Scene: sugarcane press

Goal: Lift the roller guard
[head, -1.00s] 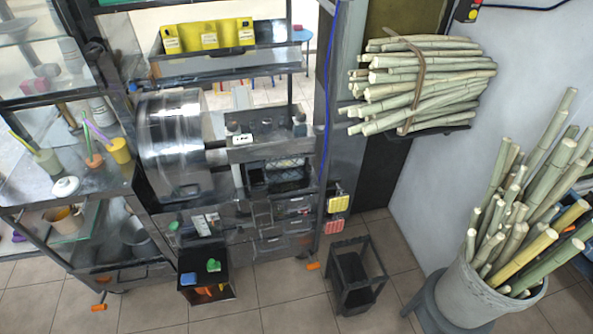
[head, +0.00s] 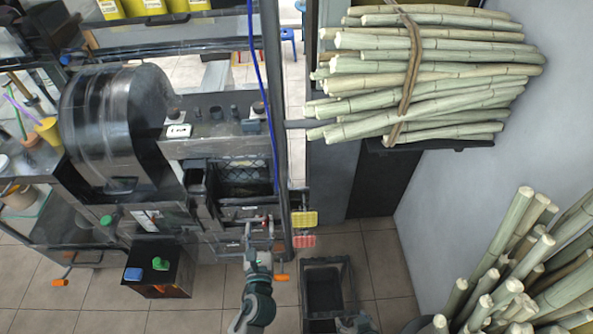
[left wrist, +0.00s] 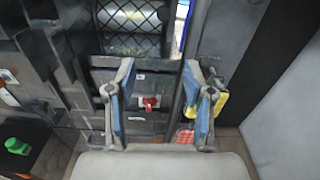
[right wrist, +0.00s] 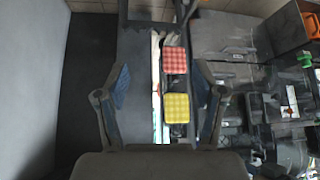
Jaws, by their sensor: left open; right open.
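The roller guard (head: 243,178) is a black mesh panel on the front of the press, right of the big round drum (head: 118,125). Its mesh (left wrist: 128,18) fills the top of the left wrist view, with pale rollers behind it. It looks closed down. My left gripper (head: 259,228) is in front of and below the guard, open and empty, apart from it; its fingers (left wrist: 158,75) are spread in the left wrist view. My right gripper (right wrist: 161,85) is open and empty, facing a red pad and a yellow pad; only part of my right arm shows in the head view.
A yellow pad (head: 304,219) and a red pad (head: 303,241) sit by the upright post right of the guard. A dark open bin (head: 328,288) stands on the floor. Bundled cane (head: 430,70) lies on a rack at right. A black box (head: 160,275) stands at left.

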